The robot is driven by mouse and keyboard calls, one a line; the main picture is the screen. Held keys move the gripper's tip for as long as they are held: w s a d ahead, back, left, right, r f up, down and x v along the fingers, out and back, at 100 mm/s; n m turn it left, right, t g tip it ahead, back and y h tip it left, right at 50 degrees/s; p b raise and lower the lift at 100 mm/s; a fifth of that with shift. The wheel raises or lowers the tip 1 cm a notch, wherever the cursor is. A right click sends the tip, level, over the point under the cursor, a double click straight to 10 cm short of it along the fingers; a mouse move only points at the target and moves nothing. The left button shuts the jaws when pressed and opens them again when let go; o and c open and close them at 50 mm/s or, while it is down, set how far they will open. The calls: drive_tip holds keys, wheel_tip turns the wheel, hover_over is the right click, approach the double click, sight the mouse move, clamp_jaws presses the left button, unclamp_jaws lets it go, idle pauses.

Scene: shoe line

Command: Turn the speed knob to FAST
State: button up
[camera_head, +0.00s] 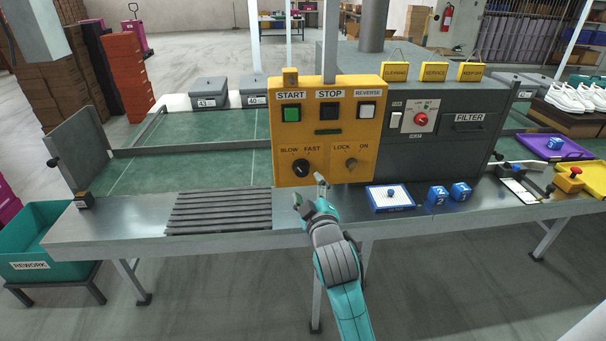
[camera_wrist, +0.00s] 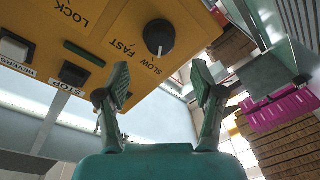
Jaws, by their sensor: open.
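The speed knob (camera_head: 301,168) is a round black knob on the yellow control panel (camera_head: 330,110), under the words SLOW and FAST. In the wrist view the knob (camera_wrist: 159,36) sits above and beyond my fingers. A small white mark on it appears to lie on the side toward SLOW. My gripper (camera_head: 310,187) is just below and in front of the panel in the head view. In the wrist view my gripper (camera_wrist: 160,85) is open, with its two fingers wide apart and nothing between them. The knob is not touched.
A LOCK/ON key switch (camera_head: 351,163) is right of the knob. START (camera_head: 291,113), STOP (camera_head: 329,112) and REVERSE (camera_head: 366,112) buttons sit above. A blue-edged tray (camera_head: 374,207) and blue blocks (camera_head: 437,197) lie on the counter at right. A slatted section (camera_head: 219,211) is at left.

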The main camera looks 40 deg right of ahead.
sight(302, 172)
drive_tip(key=x, duration=0.7)
drive_tip(key=shift+w, duration=0.15)
drive_tip(key=c, duration=1.1)
